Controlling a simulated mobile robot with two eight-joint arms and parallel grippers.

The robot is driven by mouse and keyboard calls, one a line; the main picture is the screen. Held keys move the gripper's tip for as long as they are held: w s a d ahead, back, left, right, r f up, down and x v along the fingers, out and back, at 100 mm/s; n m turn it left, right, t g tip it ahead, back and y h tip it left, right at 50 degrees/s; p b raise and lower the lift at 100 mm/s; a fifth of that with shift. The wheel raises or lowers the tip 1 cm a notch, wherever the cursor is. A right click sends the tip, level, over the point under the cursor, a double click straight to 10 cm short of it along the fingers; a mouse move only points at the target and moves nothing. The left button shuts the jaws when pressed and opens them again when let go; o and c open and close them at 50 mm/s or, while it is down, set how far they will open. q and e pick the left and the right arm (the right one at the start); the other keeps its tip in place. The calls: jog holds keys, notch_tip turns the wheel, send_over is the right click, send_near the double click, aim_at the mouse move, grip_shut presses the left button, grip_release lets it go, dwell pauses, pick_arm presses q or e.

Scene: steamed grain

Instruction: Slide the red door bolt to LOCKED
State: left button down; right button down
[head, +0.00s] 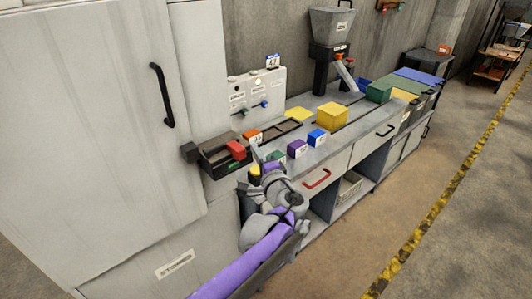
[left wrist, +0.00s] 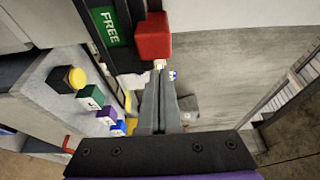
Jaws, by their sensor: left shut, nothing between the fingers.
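The red door bolt knob (head: 236,150) sits on a dark bolt housing (head: 213,166) fixed beside the grey cabinet door. In the left wrist view the red knob (left wrist: 153,37) stands next to a green label reading FREE (left wrist: 110,24). My left gripper (head: 256,152) is at the right side of the knob in the head view, with its fingers together and empty. In the left wrist view its fingertips (left wrist: 160,68) lie just below the knob; I cannot tell whether they touch it. My right gripper is in neither view.
The grey cabinet door (head: 110,110) with a black handle (head: 162,95) is at left. A counter holds a purple block (head: 297,149), a blue block (head: 317,138), a yellow box (head: 332,116) and a dark tray (head: 281,130). Open floor (head: 370,200) lies at right.

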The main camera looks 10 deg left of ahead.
aim_at(232, 153)
pick_arm(q)
jog(key=shift+s+a, duration=0.45)
jog(key=shift+s, duration=0.2)
jog(key=s+a, duration=0.1)
jog(key=s, duration=0.1)
jog(key=s+a+p, duration=0.1)
jog(key=s+a, duration=0.1)
jog(key=shift+s+a, duration=0.1)
